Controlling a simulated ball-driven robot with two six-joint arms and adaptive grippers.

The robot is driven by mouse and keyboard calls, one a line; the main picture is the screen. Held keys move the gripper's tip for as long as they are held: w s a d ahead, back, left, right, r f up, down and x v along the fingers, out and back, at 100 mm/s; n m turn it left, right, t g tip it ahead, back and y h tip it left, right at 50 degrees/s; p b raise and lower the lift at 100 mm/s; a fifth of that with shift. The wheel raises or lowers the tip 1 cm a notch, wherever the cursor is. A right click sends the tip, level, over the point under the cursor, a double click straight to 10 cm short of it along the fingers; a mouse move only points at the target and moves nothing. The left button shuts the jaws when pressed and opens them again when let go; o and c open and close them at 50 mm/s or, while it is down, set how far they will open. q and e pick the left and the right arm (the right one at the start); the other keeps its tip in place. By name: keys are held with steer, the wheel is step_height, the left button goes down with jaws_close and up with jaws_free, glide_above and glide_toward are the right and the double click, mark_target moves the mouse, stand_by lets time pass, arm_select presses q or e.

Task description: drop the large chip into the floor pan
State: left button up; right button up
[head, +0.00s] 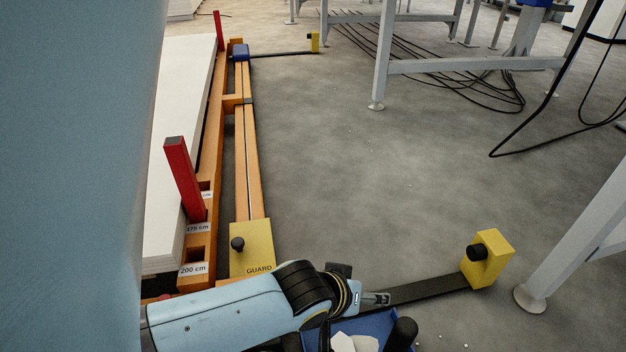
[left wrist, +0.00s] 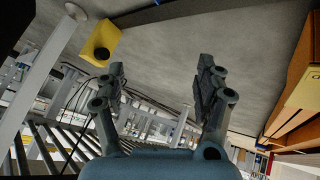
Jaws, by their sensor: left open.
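My left gripper (head: 376,298) is low at the bottom centre of the head view, above the back edge of a blue pan (head: 376,322). In the left wrist view its two fingers (left wrist: 162,72) stand well apart with nothing between them. The pan is cut off by the bottom edge of the head view. White pieces (head: 366,343) show in the pan; I cannot tell whether one is the large chip. A black rounded post (head: 402,332) stands at the pan's right. My right gripper is in neither view.
An orange rack with white boards (head: 180,110) and red posts (head: 184,178) runs along the left. A yellow guard block (head: 251,250) is at its near end. A yellow block (head: 487,258) ends a dark bar at right. Small white crumbs dot the open floor. Cables lie farther back.

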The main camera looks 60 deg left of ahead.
arm_select(q)
steer(key=s+r+m+t+h, duration=0.1)
steer(key=s+r+m+t, duration=0.3)
steer(key=s+r+m, duration=0.5)
step_height(320, 180, up, 5)
steer(key=s, duration=0.2)
steer(key=shift+s+d+t+h, duration=0.2)
steer(key=shift+s+t+h, duration=0.1)
steer(key=shift+t, duration=0.1)
steer(key=shift+r, duration=0.1)
